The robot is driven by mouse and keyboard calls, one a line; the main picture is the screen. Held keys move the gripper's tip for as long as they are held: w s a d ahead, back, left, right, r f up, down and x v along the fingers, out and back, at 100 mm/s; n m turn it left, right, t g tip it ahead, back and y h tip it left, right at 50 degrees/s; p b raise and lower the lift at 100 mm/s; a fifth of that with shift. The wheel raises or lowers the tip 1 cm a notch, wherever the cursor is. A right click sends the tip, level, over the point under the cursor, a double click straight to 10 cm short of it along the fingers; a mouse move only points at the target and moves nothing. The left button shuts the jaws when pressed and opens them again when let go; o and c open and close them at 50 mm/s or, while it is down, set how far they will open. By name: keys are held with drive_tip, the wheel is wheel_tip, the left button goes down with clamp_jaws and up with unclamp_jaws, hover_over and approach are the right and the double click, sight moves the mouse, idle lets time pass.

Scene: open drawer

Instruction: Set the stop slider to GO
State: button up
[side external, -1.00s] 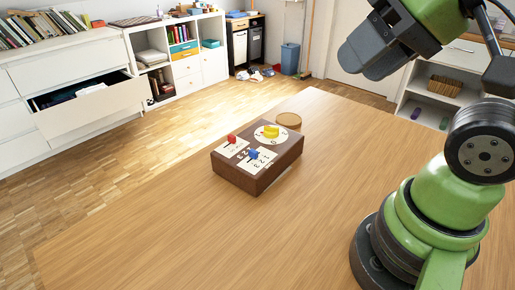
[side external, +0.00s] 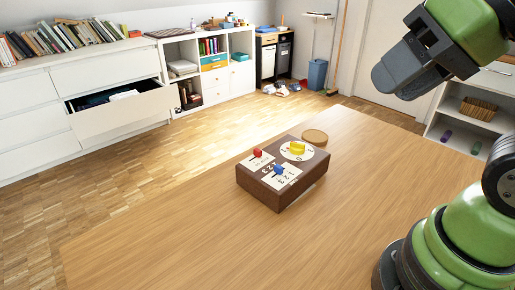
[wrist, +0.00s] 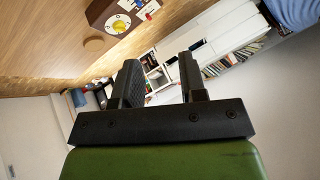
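A dark brown control box (side external: 302,194) stands on the wooden table in the side view. Its top carries a red knob (side external: 257,152) and a blue knob (side external: 279,169) on white scale plates, and a yellow knob (side external: 297,149) on a round white dial. The lettering is too small to tell which plate reads STOP or GO. My gripper (side external: 391,82) is high above the table, right of the box and clear of it. The wrist view shows its two fingers (wrist: 161,80) apart with nothing between them. The box (wrist: 97,11) is partly cut off at the top there.
A round wooden disc (side external: 315,136) lies on the table (side external: 200,215) just behind the box. The rest of the tabletop is clear. Beyond the table are a white dresser with an open drawer (side external: 118,110), shelves (side external: 183,52) and a blue bin (side external: 317,74).

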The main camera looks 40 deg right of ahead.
drive_tip(key=w+r+n+g, duration=0.1)
drive_tip(key=w+r+g, duration=0.1)
drive_tip(key=w, duration=0.5)
drive_tip(key=n+g+h, duration=0.2)
drive_tip(key=n+g, duration=0.2)
drive_tip(key=g, duration=0.1)
hover_over(258, 150)
wheel_tip(258, 150, down, 16)
drive_tip(key=shift+w+f, duration=0.1)
drive_tip(key=shift+f, duration=0.8)
wheel_tip(258, 150, down, 9)
drive_tip(key=shift+f, duration=0.1)
clamp_jaws()
